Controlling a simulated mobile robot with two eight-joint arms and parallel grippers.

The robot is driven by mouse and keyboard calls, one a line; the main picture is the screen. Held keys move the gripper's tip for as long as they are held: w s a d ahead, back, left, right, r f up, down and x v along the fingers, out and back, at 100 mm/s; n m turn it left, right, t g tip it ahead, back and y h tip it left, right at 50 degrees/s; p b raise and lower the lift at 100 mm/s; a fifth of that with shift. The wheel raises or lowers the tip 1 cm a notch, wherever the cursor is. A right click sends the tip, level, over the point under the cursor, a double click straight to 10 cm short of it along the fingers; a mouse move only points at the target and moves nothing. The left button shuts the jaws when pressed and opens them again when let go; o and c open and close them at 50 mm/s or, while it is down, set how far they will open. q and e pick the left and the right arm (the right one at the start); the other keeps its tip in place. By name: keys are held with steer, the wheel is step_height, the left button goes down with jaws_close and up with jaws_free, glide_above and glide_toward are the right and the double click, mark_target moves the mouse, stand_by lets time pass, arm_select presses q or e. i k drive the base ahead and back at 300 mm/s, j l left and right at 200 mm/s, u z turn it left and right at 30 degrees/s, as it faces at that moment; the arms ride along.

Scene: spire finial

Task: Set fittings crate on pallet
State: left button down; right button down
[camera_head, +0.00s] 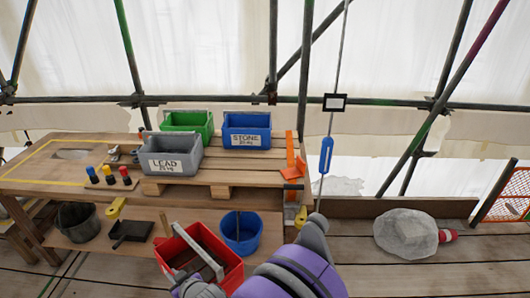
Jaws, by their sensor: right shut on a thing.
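The red crate (232,277), which I take for the fittings crate, is low in front, with a pale bar handle (201,248) across its top and dark contents. My right gripper (196,287) is at the crate's near side, shut on it; the exact contact is partly hidden at the frame's bottom edge. The wooden pallet (225,179) is on the bench behind. It bears a grey crate (172,164) marked LEAD, a blue crate (247,139) marked STONE and a green crate (188,124). My left gripper is not in view.
An orange strap (292,158) lies at the pallet's right end. A cable with a blue piece (326,155) hangs beside it. A blue bucket (240,245) and dark bucket (78,222) stand below. Several coloured-top items (108,174) stand left of the pallet.

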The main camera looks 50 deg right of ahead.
mark_target(241, 167)
steer(key=z, duration=1.15)
